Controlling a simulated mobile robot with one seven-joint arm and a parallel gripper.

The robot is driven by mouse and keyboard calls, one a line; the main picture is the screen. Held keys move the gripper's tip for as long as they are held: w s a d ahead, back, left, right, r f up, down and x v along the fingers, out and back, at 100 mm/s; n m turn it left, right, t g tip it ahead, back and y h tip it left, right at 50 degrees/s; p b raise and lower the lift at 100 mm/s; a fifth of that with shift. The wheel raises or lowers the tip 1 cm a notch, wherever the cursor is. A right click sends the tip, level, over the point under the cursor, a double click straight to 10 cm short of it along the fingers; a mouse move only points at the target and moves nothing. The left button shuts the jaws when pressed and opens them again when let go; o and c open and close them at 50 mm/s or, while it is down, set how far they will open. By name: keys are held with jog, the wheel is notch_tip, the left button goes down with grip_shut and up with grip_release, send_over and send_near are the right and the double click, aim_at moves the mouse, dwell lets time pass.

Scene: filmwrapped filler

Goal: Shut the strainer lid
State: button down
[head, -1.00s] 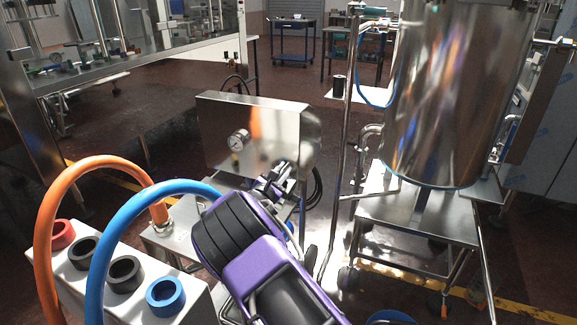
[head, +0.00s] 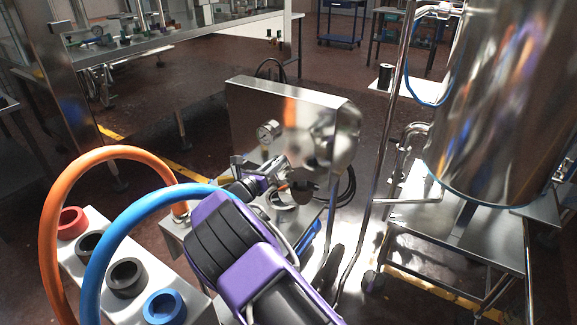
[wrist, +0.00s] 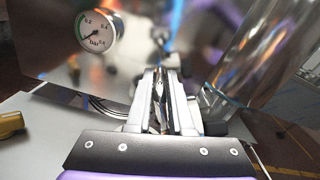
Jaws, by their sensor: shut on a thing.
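A shiny rounded metal body (head: 336,140), perhaps the strainer or its lid, sits at the right end of a steel box. I cannot tell the lid's edge or how far open it is. My gripper (head: 277,176) is just left of and below this body, in front of the box. In the wrist view my gripper (wrist: 160,85) has its fingers close together on a thin metal part, mostly hidden between them. A shiny curved metal surface (wrist: 265,65) rises to the right of the fingers.
The steel box (head: 260,105) carries a pressure gauge (head: 268,131), which also shows in the wrist view (wrist: 97,32). Orange (head: 50,235) and blue (head: 95,265) hoses arch over a white block at left. A large steel tank (head: 490,110) stands at right.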

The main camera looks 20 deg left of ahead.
jog(key=shift+w+a+f+n+b, duration=0.15)
jog(key=shift+a+f+n+b, duration=0.45)
jog(key=shift+a+f+n, duration=0.85)
jog(key=shift+w+a+f+n+b, duration=0.2)
jog(key=shift+a+f+n+b, duration=0.65)
jog(key=shift+f+n, duration=0.95)
jog(key=shift+w+a+f+n+b, duration=0.15)
jog(key=shift+a+f+n+b, duration=0.25)
jog(key=shift+a+f+n, duration=1.25)
jog(key=shift+d+f, duration=0.2)
jog(key=shift+d, duration=0.05)
jog(key=c, duration=0.8)
grip_release()
jog(key=shift+r, duration=0.15)
jog(key=shift+c, duration=0.2)
jog(key=shift+a, duration=0.1)
jog(key=shift+s+a+p, duration=0.25)
jog(key=shift+s+p, duration=1)
jog(key=shift+s, duration=0.6)
jog(key=shift+s+a+p, duration=0.2)
jog(key=shift+s+p, duration=1)
jog(key=shift+s, duration=0.65)
